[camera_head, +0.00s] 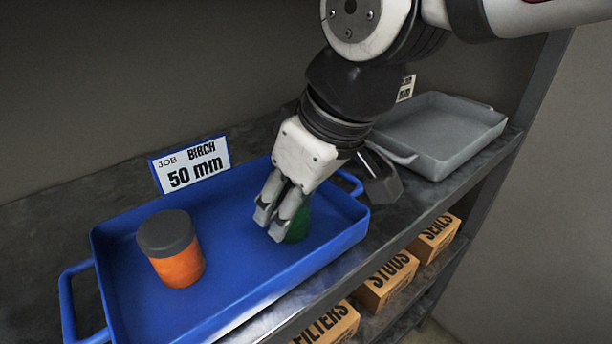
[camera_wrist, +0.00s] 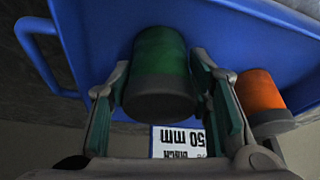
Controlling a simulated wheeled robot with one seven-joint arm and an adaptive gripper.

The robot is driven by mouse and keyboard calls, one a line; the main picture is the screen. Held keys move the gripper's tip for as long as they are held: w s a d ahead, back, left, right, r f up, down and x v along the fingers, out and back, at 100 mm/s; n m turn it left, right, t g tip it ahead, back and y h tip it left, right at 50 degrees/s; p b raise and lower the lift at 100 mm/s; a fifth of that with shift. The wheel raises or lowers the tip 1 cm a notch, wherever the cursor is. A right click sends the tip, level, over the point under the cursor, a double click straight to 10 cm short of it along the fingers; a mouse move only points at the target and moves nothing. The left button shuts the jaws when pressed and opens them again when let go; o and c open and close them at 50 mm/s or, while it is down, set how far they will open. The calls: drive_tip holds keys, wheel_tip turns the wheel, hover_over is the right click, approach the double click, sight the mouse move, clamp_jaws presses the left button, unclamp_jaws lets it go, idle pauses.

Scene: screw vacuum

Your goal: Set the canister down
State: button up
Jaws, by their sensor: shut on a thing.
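My gripper (camera_head: 272,223) points down into the blue tray (camera_head: 224,302) and is shut on a green canister (camera_head: 299,228). In the wrist view the green canister (camera_wrist: 160,55) with its dark grey lid is between my two fingers. In the head view my fingers hide most of it. It is low in the right part of the tray; I cannot tell whether its base touches the tray floor. An orange canister (camera_head: 179,268) with a dark grey lid stands upright in the tray's left part, apart from my gripper; it also shows in the wrist view (camera_wrist: 260,92).
A sign (camera_head: 191,166) reading "JOB BIRCH 50 mm" stands at the blue tray's back edge. An empty grey tray (camera_head: 440,132) is to the right on the same shelf. Boxes marked FILTERS (camera_head: 328,325), STUDS (camera_head: 388,280) and SEALS (camera_head: 436,238) sit below. Tray floor between the canisters is clear.

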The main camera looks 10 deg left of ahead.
drive_tip(key=o, duration=1.3)
drive_tip(key=shift+f, duration=0.15)
